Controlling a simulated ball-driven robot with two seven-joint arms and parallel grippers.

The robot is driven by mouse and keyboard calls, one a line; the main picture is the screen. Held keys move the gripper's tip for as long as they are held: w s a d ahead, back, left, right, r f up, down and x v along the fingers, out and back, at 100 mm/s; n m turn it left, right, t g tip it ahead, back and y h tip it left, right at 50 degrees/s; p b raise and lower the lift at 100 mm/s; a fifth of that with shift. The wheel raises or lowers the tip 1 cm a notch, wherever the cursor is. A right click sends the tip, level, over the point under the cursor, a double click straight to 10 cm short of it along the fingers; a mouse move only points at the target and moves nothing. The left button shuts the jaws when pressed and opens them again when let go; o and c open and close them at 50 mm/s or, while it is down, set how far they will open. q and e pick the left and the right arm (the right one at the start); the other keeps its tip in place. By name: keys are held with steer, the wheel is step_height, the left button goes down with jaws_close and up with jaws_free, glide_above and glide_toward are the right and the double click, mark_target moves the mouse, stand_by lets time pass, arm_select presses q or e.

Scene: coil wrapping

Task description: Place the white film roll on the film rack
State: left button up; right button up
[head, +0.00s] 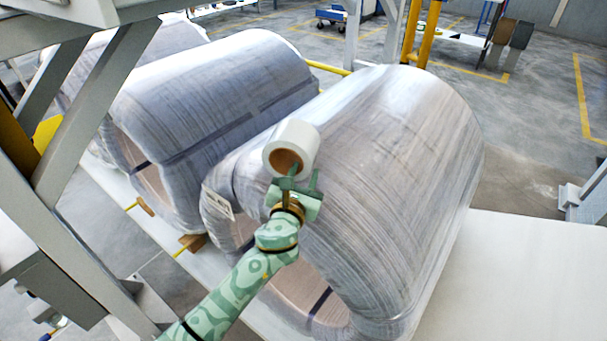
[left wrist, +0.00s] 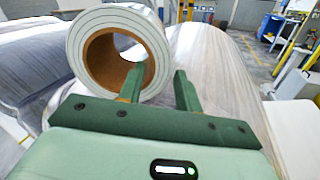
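The white film roll (head: 297,136), a short cylinder with a brown core, shows in front of the large wrapped coil near the middle of the head view. Its open end faces me. In the left wrist view the roll (left wrist: 150,30) fills the upper left. The fingers also show in the left wrist view (left wrist: 158,82). I cannot make out a film rack. My right gripper is out of view.
A large wrapped coil (head: 400,150) lies behind the roll, and another coil (head: 220,85) is to its left. A grey metal frame (head: 90,110) rises at the left. A bare white platform (head: 530,285) is at the lower right. A blue cart (head: 332,20) stands far back.

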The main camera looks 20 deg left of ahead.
arm_select(q)
steer(key=shift+o, duration=0.2)
steer(key=shift+r, duration=0.25)
steer(key=shift+s, duration=0.3)
steer(key=s+p, duration=0.1)
steer(key=s, duration=1)
steer(key=shift+s+d+p, duration=0.25)
steer(key=shift+d+p, duration=0.05)
steer(key=shift+p, duration=0.1)
